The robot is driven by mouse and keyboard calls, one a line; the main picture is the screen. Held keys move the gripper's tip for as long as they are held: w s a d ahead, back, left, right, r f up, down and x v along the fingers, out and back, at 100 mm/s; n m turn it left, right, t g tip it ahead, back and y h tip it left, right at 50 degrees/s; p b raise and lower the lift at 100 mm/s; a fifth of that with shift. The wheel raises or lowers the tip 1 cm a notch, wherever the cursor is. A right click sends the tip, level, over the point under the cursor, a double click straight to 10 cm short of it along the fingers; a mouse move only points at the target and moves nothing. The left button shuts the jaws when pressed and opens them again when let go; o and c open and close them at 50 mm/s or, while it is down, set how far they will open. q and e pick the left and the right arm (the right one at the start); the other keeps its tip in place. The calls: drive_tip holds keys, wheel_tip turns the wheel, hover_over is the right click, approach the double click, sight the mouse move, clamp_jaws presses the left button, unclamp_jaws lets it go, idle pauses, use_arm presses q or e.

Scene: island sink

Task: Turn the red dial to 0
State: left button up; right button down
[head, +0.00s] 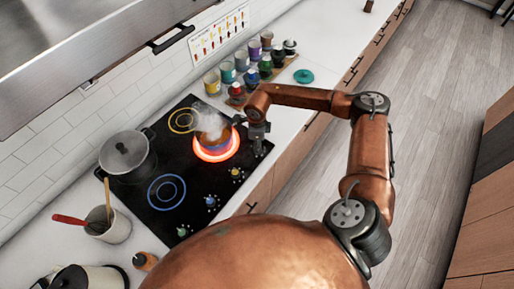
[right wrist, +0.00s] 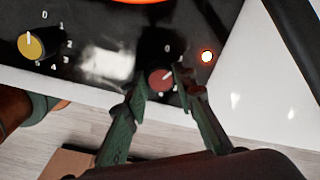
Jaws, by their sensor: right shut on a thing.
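The red dial (right wrist: 160,79) is at the cooktop's front edge in the right wrist view, with a white 0 above it. Its other numbers are hidden or unclear, and I cannot read its setting for certain. My right gripper (right wrist: 161,81) is shut on the dial, one green finger on each side. In the head view, my right gripper (head: 258,142) is at the cooktop's (head: 200,210) right corner and hides the red dial. The burner (head: 233,153) beside it glows orange-red under a steaming pot (head: 214,136). A small indicator light (right wrist: 207,56) is lit. My left gripper is not in view.
The yellow dial (right wrist: 30,45) sits left of the red one; blue (head: 210,201) and green (head: 182,232) dials are farther along. A lidded grey pot (head: 125,152) stands at the back left. Several coloured jars (head: 228,72) stand beyond the cooktop. Open floor (head: 420,90) lies right.

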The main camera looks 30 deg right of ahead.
drive_tip(key=n+b, duration=0.2)
drive_tip(key=n, duration=0.1)
drive_tip(key=shift+f, duration=0.1)
drive_tip(key=shift+n+b, duration=0.95)
drive_tip(key=shift+n, duration=0.85)
drive_tip(key=c, duration=1.6)
unclamp_jaws()
wheel_tip(320, 180, up, 12)
drive_tip(key=shift+s, duration=0.25)
